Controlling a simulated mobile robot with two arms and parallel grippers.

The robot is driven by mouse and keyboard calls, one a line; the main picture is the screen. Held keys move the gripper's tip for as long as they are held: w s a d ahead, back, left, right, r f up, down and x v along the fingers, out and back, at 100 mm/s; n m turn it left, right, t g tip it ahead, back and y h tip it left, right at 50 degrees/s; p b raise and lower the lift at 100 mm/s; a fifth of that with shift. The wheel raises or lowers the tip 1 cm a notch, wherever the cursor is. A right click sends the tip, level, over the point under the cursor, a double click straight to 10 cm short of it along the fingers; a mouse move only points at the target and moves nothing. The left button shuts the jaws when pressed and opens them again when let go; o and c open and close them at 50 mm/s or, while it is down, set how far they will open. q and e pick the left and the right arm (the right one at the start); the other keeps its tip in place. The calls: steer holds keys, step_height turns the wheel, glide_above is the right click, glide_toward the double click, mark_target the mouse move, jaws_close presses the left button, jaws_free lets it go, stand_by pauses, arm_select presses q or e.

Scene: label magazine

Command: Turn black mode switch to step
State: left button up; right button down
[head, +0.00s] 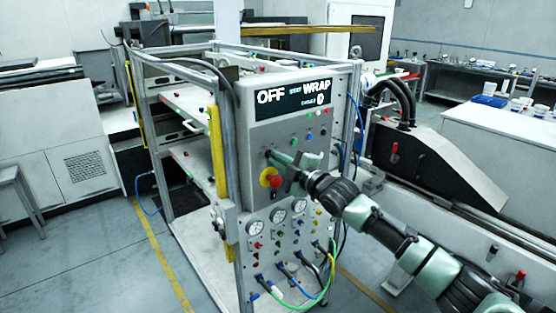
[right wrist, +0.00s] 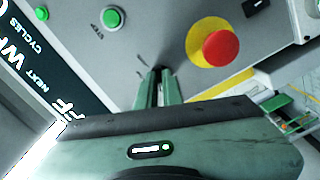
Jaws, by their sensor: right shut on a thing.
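The grey control panel (head: 288,133) stands at the front of the machine frame. My right gripper (head: 272,157) reaches it from the right, with its fingertips at the panel face, above and beside the red emergency button (head: 270,180). In the right wrist view the green fingers (right wrist: 158,84) are close together, shut on the black mode switch at the panel. The switch is mostly hidden between the fingers, so its pointing direction cannot be told. The display (head: 292,96) reads OFF and WRAP in large letters. My left gripper is out of view.
The red button on its yellow plate (right wrist: 214,48) is close to the fingers. A green button (right wrist: 113,17) has a STEP label beside it. Gauges (head: 278,215) and coloured hoses (head: 318,295) are below the panel. A yellow post (head: 217,155) stands left of it.

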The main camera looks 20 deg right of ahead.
steer(key=shift+m, duration=0.3)
steer(key=m, duration=0.8)
steer(key=shift+f+m, duration=0.1)
steer(key=shift+m, duration=0.2)
steer(key=m, duration=0.4)
steer(key=shift+a, duration=0.1)
steer(key=shift+m, duration=2.2)
steer(key=c, duration=1.6)
jaws_free()
steer(key=shift+o, duration=0.2)
